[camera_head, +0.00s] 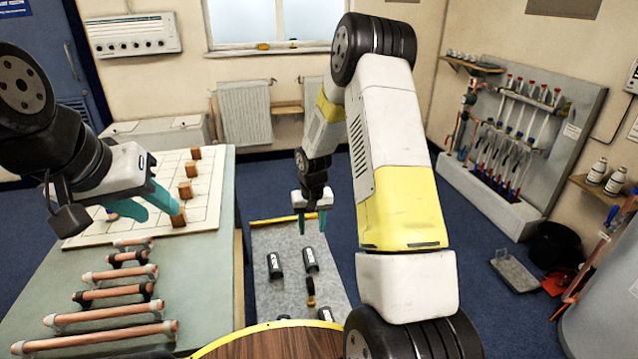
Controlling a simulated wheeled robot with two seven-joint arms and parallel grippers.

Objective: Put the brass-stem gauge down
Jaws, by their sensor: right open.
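A small dark piece with a brass-coloured part (310,292), which looks like the brass-stem gauge, lies on the grey surface (262,308) in the middle of the head view. It is too small to make out clearly. My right gripper (311,228) points down above the far part of that surface, with its two teal fingers apart and nothing seen between them. The brass piece is apart from it, lower in the picture. My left gripper (163,212) is over the table at left.
Several black cylinders with white labels (275,265) lie on the grey surface around the brass piece. The green table (212,300) at left bears several copper pipes (100,338) and a pale gridded board (205,185) with wooden blocks (185,190). A round wooden top (270,345) is nearest.

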